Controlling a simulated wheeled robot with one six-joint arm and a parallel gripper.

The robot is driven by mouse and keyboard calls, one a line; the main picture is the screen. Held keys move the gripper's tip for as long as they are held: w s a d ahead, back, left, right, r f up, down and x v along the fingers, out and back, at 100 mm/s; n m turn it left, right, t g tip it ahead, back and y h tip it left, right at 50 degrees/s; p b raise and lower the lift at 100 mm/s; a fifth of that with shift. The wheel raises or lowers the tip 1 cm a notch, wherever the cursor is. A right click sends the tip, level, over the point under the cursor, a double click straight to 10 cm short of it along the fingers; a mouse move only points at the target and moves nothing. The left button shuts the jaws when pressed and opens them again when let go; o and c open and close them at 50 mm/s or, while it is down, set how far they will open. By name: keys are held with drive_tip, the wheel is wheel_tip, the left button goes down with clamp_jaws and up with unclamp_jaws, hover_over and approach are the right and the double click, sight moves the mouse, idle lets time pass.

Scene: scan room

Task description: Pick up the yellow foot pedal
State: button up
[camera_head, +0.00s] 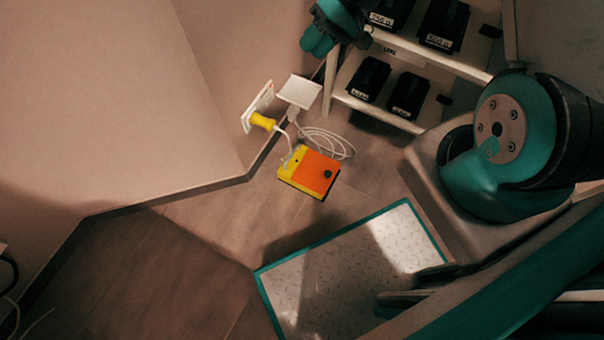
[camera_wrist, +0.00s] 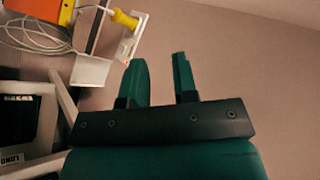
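The yellow foot pedal (camera_head: 292,166) lies on the floor near the wall corner in the head view. It is a flat box with a yellow side, an orange top and a dark round knob. In the wrist view only its orange and yellow edge shows at the top left (camera_wrist: 60,4). My gripper (camera_head: 318,42) is at the top of the head view, well apart from the pedal. In the wrist view its two teal fingers (camera_wrist: 160,68) are spread, with nothing between them.
A yellow plug (camera_head: 262,121) sits in a white wall outlet, beside a white box (camera_head: 299,91) and a coiled white cable (camera_head: 330,141). A shelf (camera_head: 375,112) with black boxes stands at upper right. Open floor (camera_head: 222,208) lies left of the pedal.

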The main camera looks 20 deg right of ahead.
drive_tip(key=d+f+m+t+y+b, duration=0.1)
drive_tip(key=d+f+m+b, duration=0.3)
drive_tip(key=f, duration=0.9)
drive_tip(key=d+f+m+t+b, duration=0.15)
drive_tip(key=f+b, duration=0.45)
drive_tip(key=f, duration=0.7)
drive_tip(key=m+t+b, duration=0.2)
drive_tip(key=b, duration=0.3)
approach(294, 152)
drive_tip(key=shift+t+y, duration=0.25)
drive_tip(key=shift+y, duration=0.05)
drive_tip(key=b+x, duration=0.2)
drive_tip(key=b, duration=0.1)
drive_tip(key=b+x, duration=0.3)
drive_tip(key=shift+s+f, duration=0.1)
drive_tip(key=shift+f, duration=0.3)
drive_tip(key=b+x, duration=0.4)
drive_tip(key=x, duration=0.1)
drive_tip(key=shift+a+f+b, duration=0.1)
drive_tip(key=shift+f+b, duration=0.15)
drive_tip(key=shift+b, duration=0.05)
drive_tip(key=shift+r, duration=0.1)
drive_tip(key=shift+c, duration=0.4)
clamp_jaws()
